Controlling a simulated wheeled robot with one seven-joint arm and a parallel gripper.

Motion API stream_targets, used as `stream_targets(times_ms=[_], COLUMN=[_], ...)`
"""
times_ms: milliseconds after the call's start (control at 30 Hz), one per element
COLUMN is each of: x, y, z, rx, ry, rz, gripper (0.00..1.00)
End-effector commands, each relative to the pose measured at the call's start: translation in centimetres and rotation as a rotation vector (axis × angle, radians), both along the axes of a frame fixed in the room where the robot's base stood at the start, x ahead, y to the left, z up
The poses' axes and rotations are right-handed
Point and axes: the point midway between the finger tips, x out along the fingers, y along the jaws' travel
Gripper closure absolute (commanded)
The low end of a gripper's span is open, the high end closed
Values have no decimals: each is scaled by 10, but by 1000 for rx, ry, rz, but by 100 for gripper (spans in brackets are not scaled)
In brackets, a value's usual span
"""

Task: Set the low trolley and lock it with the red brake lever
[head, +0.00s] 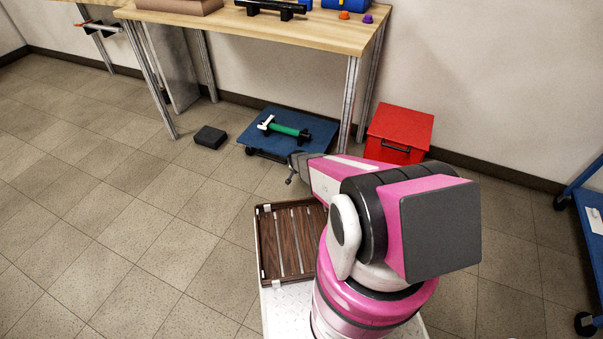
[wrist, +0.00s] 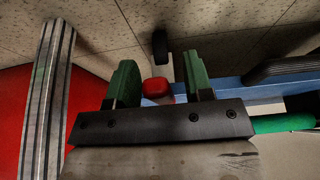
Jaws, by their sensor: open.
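The low trolley (head: 318,126) is a blue flat platform on dark casters, on the floor under the table's right end. A roll with a green middle and dark ends (head: 285,130) lies on it beside a white piece. My gripper (wrist: 159,76) is open. In the wrist view, the red brake lever end (wrist: 157,87) shows between its two green fingertips, apart from both as far as I can tell. The trolley's blue edge (wrist: 234,88) runs right of the fingers. In the head view, my arm hides the lever and the trolley's near right corner.
A metal table leg (wrist: 47,100) and the red box (head: 399,130) stand close on the trolley's right side. A small black block (head: 210,137) is on the floor left of the trolley. The wooden table (head: 330,35) overhangs it. Floor at left is clear.

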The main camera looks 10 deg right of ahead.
Motion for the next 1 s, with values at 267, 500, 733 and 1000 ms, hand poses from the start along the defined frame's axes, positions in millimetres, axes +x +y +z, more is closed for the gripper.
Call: stream_targets(times_ms=[267, 500, 733, 1000], x=[-13, -27, -34, -33], y=[7, 16, 22, 22], z=[33, 75, 96, 97], rx=[0, 0, 0, 0], ry=[-1, -2, 0, 0], rz=[1, 0, 0, 0], gripper=[53, 53, 53, 53])
